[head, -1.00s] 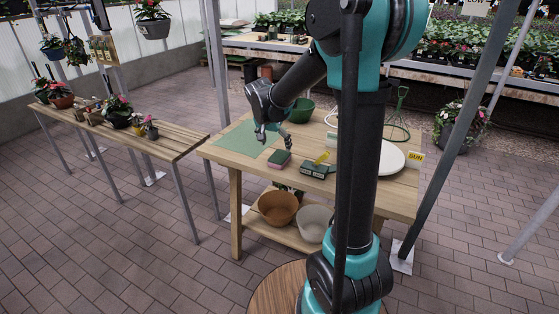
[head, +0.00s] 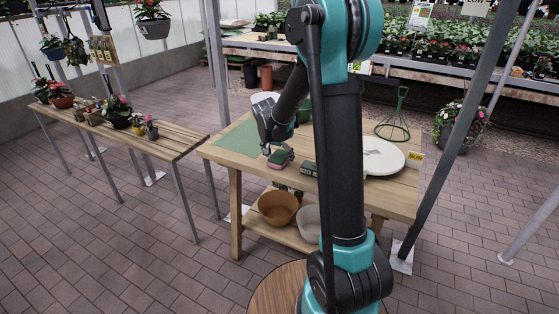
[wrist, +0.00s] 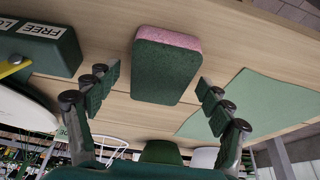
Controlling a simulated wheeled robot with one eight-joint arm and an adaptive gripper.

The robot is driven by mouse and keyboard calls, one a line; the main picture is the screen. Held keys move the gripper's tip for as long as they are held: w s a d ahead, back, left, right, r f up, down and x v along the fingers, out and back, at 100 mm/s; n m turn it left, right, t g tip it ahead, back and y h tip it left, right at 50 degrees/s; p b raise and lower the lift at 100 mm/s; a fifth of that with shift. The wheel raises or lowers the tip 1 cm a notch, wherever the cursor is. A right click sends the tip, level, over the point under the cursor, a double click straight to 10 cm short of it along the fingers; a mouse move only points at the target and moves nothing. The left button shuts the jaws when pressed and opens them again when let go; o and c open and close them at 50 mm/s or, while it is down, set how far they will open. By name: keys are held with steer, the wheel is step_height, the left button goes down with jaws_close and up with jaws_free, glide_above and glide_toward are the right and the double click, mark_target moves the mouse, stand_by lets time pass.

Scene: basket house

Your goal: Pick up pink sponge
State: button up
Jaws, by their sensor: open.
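The pink sponge (wrist: 167,64) has a dark green side facing the wrist camera and a pink edge. It lies on the wooden table (head: 225,153). In the head view the sponge (head: 280,159) is just below my gripper (head: 269,148). In the wrist view my gripper (wrist: 158,93) is open, with one finger on each side of the sponge. The fingers look apart from the sponge, and nothing is between the fingertips but the view of it.
A green mat (wrist: 245,104) lies beside the sponge. A round white plate (head: 380,157) and a green wire stand (head: 395,122) are at the table's right. Bowls sit on the shelf below.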

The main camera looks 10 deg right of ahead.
mark_target(279, 157)
steer(key=shift+f, duration=0.2)
stand_by(0.5)
steer(key=c, duration=0.9)
steer(key=shift+o, duration=0.2)
steer(key=shift+r, duration=0.15)
step_height(279, 157, up, 20)
steer(key=shift+o, duration=0.2)
steer(key=shift+r, duration=0.1)
